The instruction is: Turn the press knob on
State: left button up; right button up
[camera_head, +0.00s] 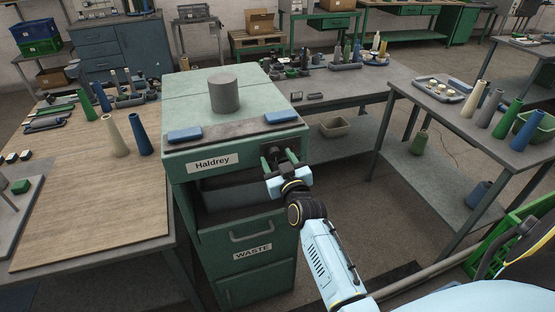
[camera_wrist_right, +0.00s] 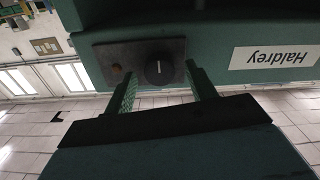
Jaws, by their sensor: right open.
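The press is a green cabinet (camera_head: 178,84) labelled "Haldrey", with a grey cylinder on top. The knob (camera_wrist_right: 159,72) is round and black with a short pale mark, on a dark panel (camera_wrist_right: 98,58) on the cabinet's front. A small brownish round part (camera_wrist_right: 117,70) sits beside it. My right gripper (camera_head: 278,157) is in front of this panel, open and empty. In the right wrist view the right gripper's green fingers (camera_wrist_right: 160,80) appear on either side of the knob. I cannot tell whether they touch it. My left gripper is not in view.
Two blue blocks (camera_head: 185,135) lie on the press's front ledge. A drawer marked "WASTE" (camera_head: 252,252) is below. A wooden table (camera_head: 85,190) with cones stands left. A grey table (camera_head: 425,108) with cones stands right. The floor between is mostly clear.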

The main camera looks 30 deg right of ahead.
jog(key=shift+w, duration=0.25)
jog(key=c, duration=1)
